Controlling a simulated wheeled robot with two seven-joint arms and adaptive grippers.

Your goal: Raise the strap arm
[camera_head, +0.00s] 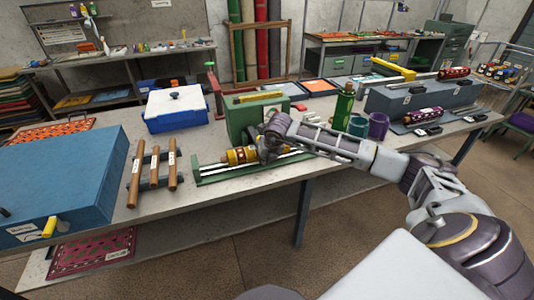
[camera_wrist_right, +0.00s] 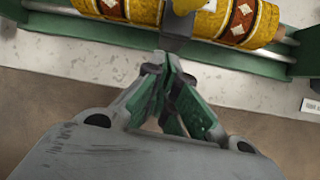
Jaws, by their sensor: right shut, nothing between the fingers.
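A yellow-and-brown patterned roll (camera_head: 241,155) lies along a green-edged tray (camera_head: 210,175) at the front of the table. It also shows at the top of the right wrist view (camera_wrist_right: 240,18). A grey strap-like piece (camera_wrist_right: 180,36) with a yellow end (camera_wrist_right: 187,5) crosses the roll there and looks lowered; its far end is out of frame. My right gripper (camera_wrist_right: 167,62) is shut and empty, just in front of the strap piece, with a small or unclear gap. In the head view my right gripper (camera_head: 265,152) hides part of the roll. My left gripper is not in view.
A green box (camera_head: 243,122) stands right behind the roll. A green bottle (camera_head: 343,106) and purple cup (camera_head: 378,126) stand beyond my right forearm. Wooden rollers (camera_head: 154,174) and a large blue case (camera_head: 60,180) are at left. The table's front edge runs below my gripper.

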